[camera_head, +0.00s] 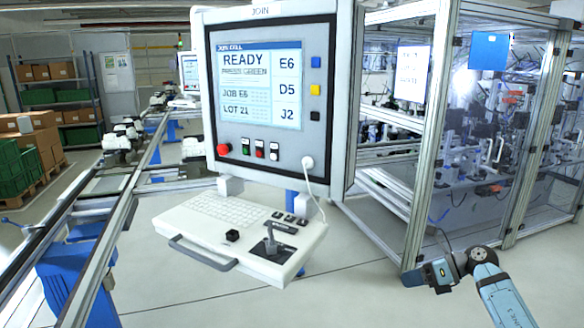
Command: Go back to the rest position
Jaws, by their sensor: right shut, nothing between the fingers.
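My right gripper (412,278) is at the lower right, on an arm that comes in from the bottom right corner. It is shut and empty, and stands apart from the control panel. The control panel (222,60) is in the middle, with a lit screen (262,85) that reads "READY" and "PRESS GREEN". A red knob, a green button and other small buttons sit below the screen. My left gripper is not in view.
A keyboard shelf (190,238) with a joystick juts out below the panel. A framed glass machine cell (425,150) stands at the right. A conveyor rail (112,225) runs along the left. Shelves and green crates (12,172) are at the far left. Pale floor is open below.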

